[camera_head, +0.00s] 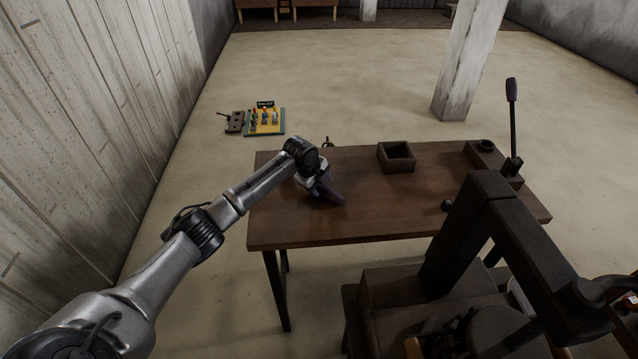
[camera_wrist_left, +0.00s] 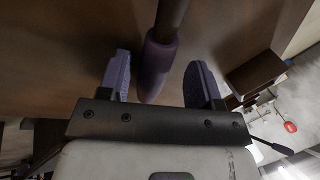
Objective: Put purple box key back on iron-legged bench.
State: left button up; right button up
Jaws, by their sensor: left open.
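The purple box key (camera_wrist_left: 157,62), with a purple handle and a dark shaft, shows between the fingers of my left gripper (camera_wrist_left: 162,82) in the left wrist view. The fingers are open, with a gap on each side of the handle. The key's far end is cut off by the top of that view. In the head view my left gripper (camera_head: 326,189) is low over the left part of the iron-legged bench (camera_head: 290,225), and the key is hard to tell from the fingers. I cannot tell whether the key touches the benchtop. My right gripper is not in view.
An open wooden box (camera_head: 397,158) stands on the bench's back half. A dark machine-like structure (camera_head: 480,235) blocks the front right. A coloured board (camera_head: 266,121) lies on the floor behind.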

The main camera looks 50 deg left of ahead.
pick_arm(q)
jog(key=shift+r, duration=0.1)
jog(key=v, duration=1.2)
jog(key=shift+p, duration=0.45)
jog(key=shift+r, duration=0.1)
